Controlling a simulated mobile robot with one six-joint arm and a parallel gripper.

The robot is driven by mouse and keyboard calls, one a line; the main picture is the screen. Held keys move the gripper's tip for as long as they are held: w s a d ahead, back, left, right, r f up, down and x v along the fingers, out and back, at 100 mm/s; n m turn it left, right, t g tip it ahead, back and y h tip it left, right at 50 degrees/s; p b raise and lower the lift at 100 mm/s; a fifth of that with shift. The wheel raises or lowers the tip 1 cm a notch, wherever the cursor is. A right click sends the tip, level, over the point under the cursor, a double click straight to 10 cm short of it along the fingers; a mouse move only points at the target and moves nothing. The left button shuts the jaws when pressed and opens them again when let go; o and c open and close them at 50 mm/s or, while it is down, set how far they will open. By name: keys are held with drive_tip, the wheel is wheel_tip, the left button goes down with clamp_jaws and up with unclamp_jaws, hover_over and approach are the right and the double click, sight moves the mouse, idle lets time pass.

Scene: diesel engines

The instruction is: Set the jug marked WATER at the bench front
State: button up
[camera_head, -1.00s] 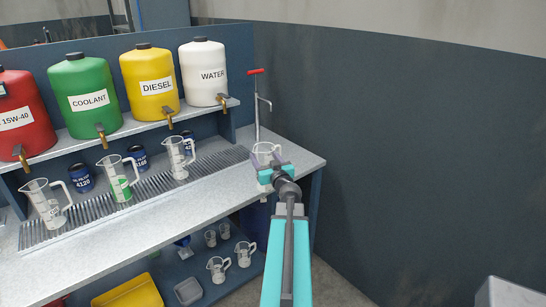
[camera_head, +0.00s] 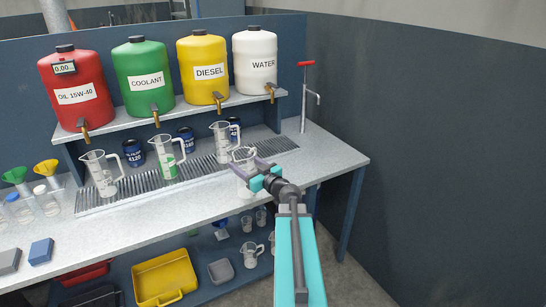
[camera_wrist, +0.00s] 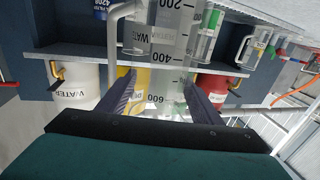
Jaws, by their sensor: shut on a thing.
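My gripper (camera_head: 262,172) is shut on a clear graduated jug (camera_head: 243,156). In the head view the jug is at the front side of the drip grate, near its right end; I cannot tell whether it touches the bench. In the wrist view, which looks upside down, the jug (camera_wrist: 172,55) is between my two fingers (camera_wrist: 163,98). Its scale shows 200, 400 and 600, and a partly visible label seems to begin WAT. The steel bench top (camera_head: 325,163) is clear to the jug's right.
Clear jugs stand on the grate (camera_head: 85,197) below the red, green, yellow and white (camera_head: 255,62) drums. Funnels and bottles (camera_head: 45,200) are at the left. A lower shelf holds a yellow tray (camera_head: 165,278).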

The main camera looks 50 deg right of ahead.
drive_tip(key=w+a+f+n+y, duration=0.1)
drive_tip(key=w+a+n+y, duration=0.15)
drive_tip(key=a, duration=0.45)
drive_tip(key=w+a+n+y, duration=0.15)
drive_tip(key=a+y, duration=0.25)
drive_tip(key=a, duration=0.4)
drive_tip(key=s+a+f+n+g+y, duration=0.1)
drive_tip(key=a+f+n+g+y, duration=0.1)
drive_tip(key=a, duration=0.7)
drive_tip(key=s+a+f+n+g+y+b, duration=0.1)
drive_tip(key=a+n+g+y, duration=0.2)
drive_tip(key=a, duration=0.7)
drive_tip(key=s+a+f+n+g+y+b, duration=0.1)
drive_tip(key=a+y, duration=0.4)
drive_tip(key=a, duration=0.5)
drive_tip(key=shift+f+n+g, duration=0.8)
drive_tip(key=shift+n, duration=0.1)
drive_tip(key=shift+w+d, duration=0.1)
drive_tip(key=shift+d, duration=0.05)
